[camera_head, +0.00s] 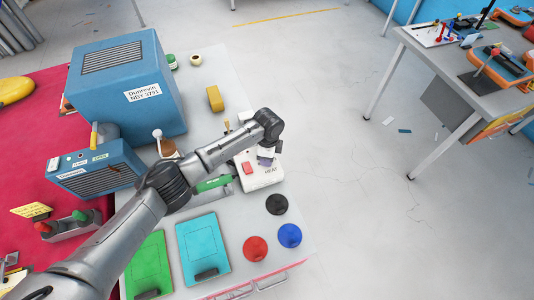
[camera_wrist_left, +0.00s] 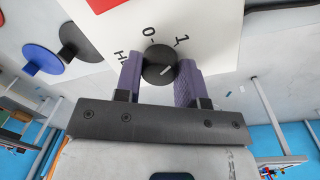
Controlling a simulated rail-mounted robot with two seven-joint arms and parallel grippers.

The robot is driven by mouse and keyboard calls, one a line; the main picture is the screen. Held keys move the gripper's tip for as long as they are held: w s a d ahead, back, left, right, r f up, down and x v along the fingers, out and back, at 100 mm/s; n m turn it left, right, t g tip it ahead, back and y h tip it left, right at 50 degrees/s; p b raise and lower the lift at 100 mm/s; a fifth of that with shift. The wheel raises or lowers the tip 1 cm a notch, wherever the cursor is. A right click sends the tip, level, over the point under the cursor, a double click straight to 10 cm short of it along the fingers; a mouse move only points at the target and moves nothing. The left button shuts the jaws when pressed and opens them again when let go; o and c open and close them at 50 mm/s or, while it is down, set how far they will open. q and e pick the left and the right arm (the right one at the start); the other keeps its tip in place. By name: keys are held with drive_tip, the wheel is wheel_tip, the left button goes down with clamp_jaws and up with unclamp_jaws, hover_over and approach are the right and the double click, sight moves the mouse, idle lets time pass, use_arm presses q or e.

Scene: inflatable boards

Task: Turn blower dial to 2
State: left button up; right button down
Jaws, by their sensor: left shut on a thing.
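The blower control is a white box (camera_head: 264,183) marked HEAT, with a red switch (camera_head: 247,168), on the grey table. In the left wrist view its round black dial (camera_wrist_left: 157,62) sits on the white panel (camera_wrist_left: 203,25), beside printed marks 0 and 1 and part of the HEAT lettering. A short pale line shows on the lower right of the dial. No mark 2 is visible. My left gripper (camera_wrist_left: 159,80) is shut on the dial, one purple finger on each side. In the head view the gripper (camera_head: 266,158) is over the box and hides the dial. My right gripper is out of view.
A large blue machine (camera_head: 122,110) and a smaller blue unit (camera_head: 97,177) stand left. Black (camera_head: 277,204), blue (camera_head: 289,236) and red (camera_head: 255,248) discs lie in front of the box. Green (camera_head: 147,264) and cyan (camera_head: 203,248) boards lie nearby. Floor right of the table is open.

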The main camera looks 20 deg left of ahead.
use_arm(q)
drive_tip(key=m+p, duration=0.1)
drive_tip(key=m, duration=0.4)
drive_tip(key=shift+d+m, duration=0.1)
drive_tip(key=shift+m, duration=0.2)
drive_tip(key=m, duration=0.5)
drive_tip(key=shift+y, duration=0.4)
drive_tip(key=shift+m, duration=0.8)
drive_tip(key=shift+r, duration=0.1)
drive_tip(key=o, duration=0.9)
drive_tip(key=shift+r+p, duration=0.2)
drive_tip(key=shift+p, duration=0.1)
drive_tip(key=r, duration=1.3)
drive_tip(key=shift+w+d+r+p, duration=0.15)
drive_tip(key=shift+w+d+p, duration=0.2)
drive_tip(key=shift+d+p, duration=0.05)
